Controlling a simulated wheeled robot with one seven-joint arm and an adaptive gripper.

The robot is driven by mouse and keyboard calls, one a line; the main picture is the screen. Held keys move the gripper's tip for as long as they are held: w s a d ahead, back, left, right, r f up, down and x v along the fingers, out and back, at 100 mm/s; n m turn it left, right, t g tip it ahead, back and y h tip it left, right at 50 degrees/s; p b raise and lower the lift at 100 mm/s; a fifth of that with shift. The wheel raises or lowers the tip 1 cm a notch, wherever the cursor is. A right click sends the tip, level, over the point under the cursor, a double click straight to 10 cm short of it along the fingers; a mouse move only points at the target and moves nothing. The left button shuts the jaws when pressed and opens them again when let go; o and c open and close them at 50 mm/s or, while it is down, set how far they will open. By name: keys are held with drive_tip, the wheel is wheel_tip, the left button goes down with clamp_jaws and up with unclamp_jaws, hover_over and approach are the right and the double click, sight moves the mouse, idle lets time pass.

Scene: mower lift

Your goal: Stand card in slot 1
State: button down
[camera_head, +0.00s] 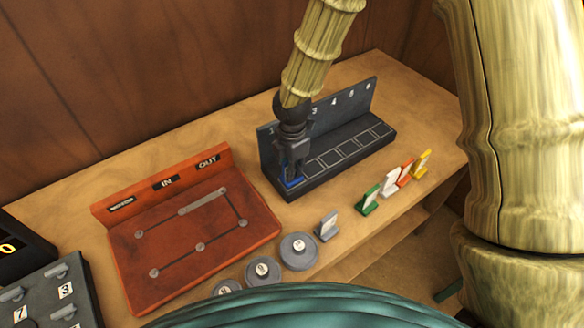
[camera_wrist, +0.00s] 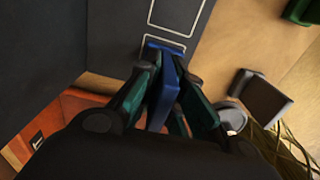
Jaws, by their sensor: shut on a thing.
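My gripper (camera_head: 293,160) is over the left end of a dark slotted rack (camera_head: 345,148), at the slot beneath the leftmost number. It is shut on a blue card (camera_head: 292,182), whose lower edge shows at that slot. In the wrist view the blue card (camera_wrist: 165,88) stands between the green-sided fingers of the gripper (camera_wrist: 168,85). Its far end is close to the outlined slots on the dark rack (camera_wrist: 125,30). I cannot tell whether the card touches the slot floor. The other slots look empty.
Green (camera_head: 370,201), white (camera_head: 390,182), red (camera_head: 405,173) and yellow (camera_head: 421,163) cards stand right of the rack. A grey card (camera_head: 327,225) and round weights (camera_head: 298,250) are in front. A red board (camera_head: 195,235) lies left of the rack.

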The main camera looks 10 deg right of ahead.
drive_tip(key=shift+f, duration=0.2)
drive_tip(key=c, duration=1.5)
unclamp_jaws()
drive_tip(key=shift+w, duration=0.15)
drive_tip(key=shift+c, duration=0.2)
drive_tip(key=shift+r, duration=0.35)
wheel_tip(320, 180, up, 12)
drive_tip(key=shift+f+b, duration=0.15)
drive_tip(key=shift+b, duration=0.95)
